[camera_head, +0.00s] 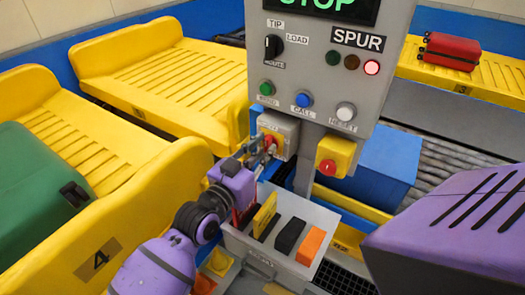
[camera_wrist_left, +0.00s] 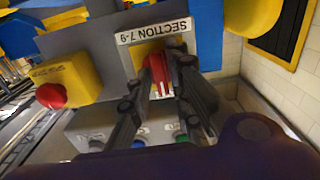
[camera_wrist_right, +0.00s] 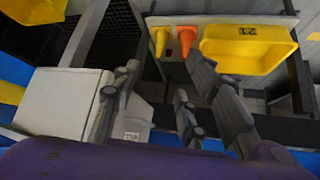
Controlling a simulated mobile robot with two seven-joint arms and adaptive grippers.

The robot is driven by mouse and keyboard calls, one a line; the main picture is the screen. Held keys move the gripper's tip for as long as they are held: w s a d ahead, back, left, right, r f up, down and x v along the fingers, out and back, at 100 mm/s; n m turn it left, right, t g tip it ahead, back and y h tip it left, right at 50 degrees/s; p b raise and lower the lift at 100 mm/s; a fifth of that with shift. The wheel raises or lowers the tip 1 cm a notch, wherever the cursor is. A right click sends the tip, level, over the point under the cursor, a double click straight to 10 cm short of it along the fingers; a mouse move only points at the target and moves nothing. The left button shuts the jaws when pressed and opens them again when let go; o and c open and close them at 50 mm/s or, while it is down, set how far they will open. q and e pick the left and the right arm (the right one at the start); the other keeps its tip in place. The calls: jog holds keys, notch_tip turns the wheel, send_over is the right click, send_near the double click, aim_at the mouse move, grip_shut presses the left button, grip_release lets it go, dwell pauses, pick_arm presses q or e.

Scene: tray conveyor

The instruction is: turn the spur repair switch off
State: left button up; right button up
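The red rotary switch knob (camera_wrist_left: 158,72) sits on a yellow plate on a small grey box (camera_head: 287,128) below the SPUR panel. In the left wrist view its sign (camera_wrist_left: 155,35) reads SECTION 7-9. My left gripper (camera_head: 263,152) reaches up to this knob from below. In the left wrist view, the fingers of my left gripper (camera_wrist_left: 162,78) lie close along both sides of the knob and look shut on it; the exact contact is hard to see. My right gripper (camera_wrist_right: 163,72) is open and empty, its fingers apart; it is out of the head view.
A yellow box with a red button (camera_head: 334,157) is just right of the switch. The grey SPUR panel (camera_head: 325,75) stands above, its red lamp lit and display reading STOP. A tool tray (camera_head: 262,258) is below. Yellow conveyor trays (camera_head: 65,130) fill the left.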

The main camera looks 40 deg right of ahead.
pick_arm(q)
jog(key=shift+o, duration=0.6)
jog(key=shift+a+f, duration=0.1)
jog(key=shift+a, duration=0.15)
jog(key=v, duration=1.1)
jog(key=shift+s+a, duration=0.2)
